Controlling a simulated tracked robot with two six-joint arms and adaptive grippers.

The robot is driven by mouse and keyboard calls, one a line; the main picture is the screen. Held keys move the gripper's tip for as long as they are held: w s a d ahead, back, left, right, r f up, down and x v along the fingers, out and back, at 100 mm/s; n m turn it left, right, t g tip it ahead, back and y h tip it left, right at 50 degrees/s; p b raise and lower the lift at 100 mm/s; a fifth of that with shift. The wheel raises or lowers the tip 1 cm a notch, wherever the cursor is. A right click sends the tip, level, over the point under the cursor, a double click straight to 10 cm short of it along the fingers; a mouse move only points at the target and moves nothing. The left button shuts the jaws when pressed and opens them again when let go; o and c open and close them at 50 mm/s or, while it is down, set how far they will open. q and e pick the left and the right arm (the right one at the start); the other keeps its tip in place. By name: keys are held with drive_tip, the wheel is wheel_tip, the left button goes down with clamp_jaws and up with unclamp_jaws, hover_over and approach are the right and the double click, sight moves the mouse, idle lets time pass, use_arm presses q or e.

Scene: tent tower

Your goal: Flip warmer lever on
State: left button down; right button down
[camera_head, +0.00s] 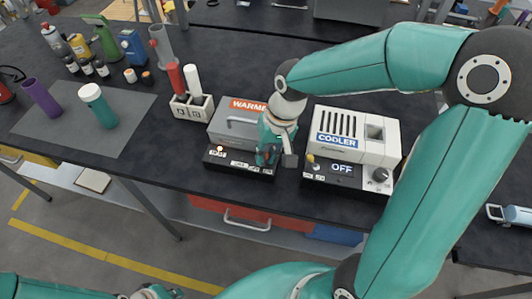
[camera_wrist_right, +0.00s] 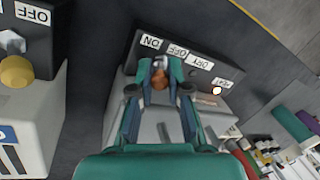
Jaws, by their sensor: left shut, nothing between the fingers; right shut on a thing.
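The warmer (camera_head: 232,125) is a grey box with an orange "WARMER" label and a black front panel, on the dark table. My right gripper (camera_head: 268,158) is at the right part of this panel. In the right wrist view, my right gripper (camera_wrist_right: 160,68) is shut on a small orange-brown lever (camera_wrist_right: 159,80) near the ON and OFF labels. The fingers hide part of the lever, and I cannot tell its exact position. A round light (camera_wrist_right: 217,91) glows white on the panel. My left gripper (camera_head: 152,292) is shut and empty at the bottom edge, partly cut off.
The cooler (camera_head: 345,128), its display reading OFF, stands close to the right of the warmer. A white rack (camera_head: 191,108) with red and white tubes stands left of it. A grey mat (camera_head: 75,138) holds a purple and a teal-and-white cylinder. Bottles stand behind.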

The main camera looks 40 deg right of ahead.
drive_tip(key=b, duration=0.1)
drive_tip(key=f+t+y+b, duration=0.1)
drive_tip(key=b, duration=0.1)
drive_tip(key=shift+s+d+t, duration=0.25)
drive_tip(key=shift+d+t, duration=0.05)
drive_tip(key=shift+r+b, duration=0.25)
drive_tip(key=shift+b, duration=0.25)
drive_tip(key=shift+r, duration=0.1)
drive_tip(key=c, duration=1.1)
unclamp_jaws()
drive_tip(key=v, duration=1.2)
drive_tip(key=shift+s+d, duration=0.15)
drive_tip(key=shift+d, duration=0.15)
